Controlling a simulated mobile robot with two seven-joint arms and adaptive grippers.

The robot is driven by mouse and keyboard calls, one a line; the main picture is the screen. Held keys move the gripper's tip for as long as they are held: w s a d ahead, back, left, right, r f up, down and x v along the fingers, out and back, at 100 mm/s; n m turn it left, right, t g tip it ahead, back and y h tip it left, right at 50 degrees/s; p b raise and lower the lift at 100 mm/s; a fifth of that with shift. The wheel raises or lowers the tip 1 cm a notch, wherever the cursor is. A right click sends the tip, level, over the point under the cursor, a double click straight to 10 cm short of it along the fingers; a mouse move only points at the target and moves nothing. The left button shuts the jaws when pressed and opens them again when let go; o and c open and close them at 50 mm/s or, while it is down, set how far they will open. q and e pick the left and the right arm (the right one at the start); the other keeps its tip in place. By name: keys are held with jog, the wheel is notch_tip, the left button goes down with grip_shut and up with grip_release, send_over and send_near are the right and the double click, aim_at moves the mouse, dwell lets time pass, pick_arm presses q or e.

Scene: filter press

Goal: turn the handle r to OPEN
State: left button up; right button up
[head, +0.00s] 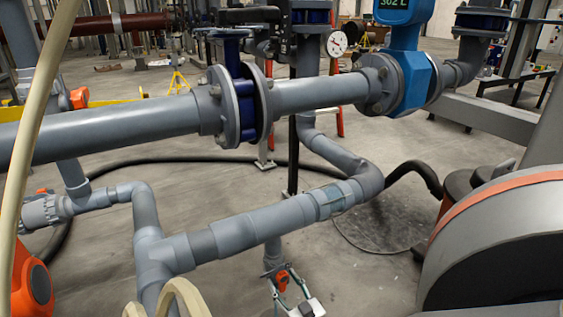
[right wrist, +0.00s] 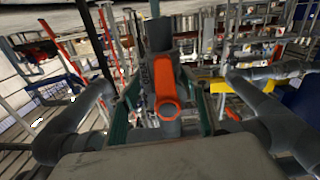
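An orange valve handle (head: 279,278) sits low on a grey vertical pipe near the bottom middle of the head view. It also shows large in the right wrist view (right wrist: 166,90), with a rounded end towards the camera. My right gripper (head: 286,284) is at this handle, its body below it. In the right wrist view my right gripper (right wrist: 163,82) has one dark green finger on each side of the handle, apart, with gaps beside it. I cannot tell whether either finger touches it. My left gripper is not in view.
Grey pipes (head: 255,227) run just above and behind the handle. A larger flanged pipe (head: 120,132) with a blue flowmeter (head: 413,82) crosses higher up. Other orange handles (head: 79,97) are at the left. A large grey drum-shaped body (head: 500,240) fills the lower right.

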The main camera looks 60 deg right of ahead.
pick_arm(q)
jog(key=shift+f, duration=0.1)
pick_arm(e)
jog(key=shift+a+f, duration=0.15)
jog(key=shift+s+a, duration=0.1)
jog(key=shift+s, duration=0.1)
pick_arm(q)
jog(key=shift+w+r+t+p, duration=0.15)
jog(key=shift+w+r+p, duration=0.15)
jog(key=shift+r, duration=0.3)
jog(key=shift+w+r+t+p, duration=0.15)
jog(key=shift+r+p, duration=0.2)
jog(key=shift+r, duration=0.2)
pick_arm(e)
jog(key=v, duration=0.6)
jog(key=shift+s+a, duration=0.25)
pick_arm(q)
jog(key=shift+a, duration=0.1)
pick_arm(e)
jog(key=shift+f, duration=0.1)
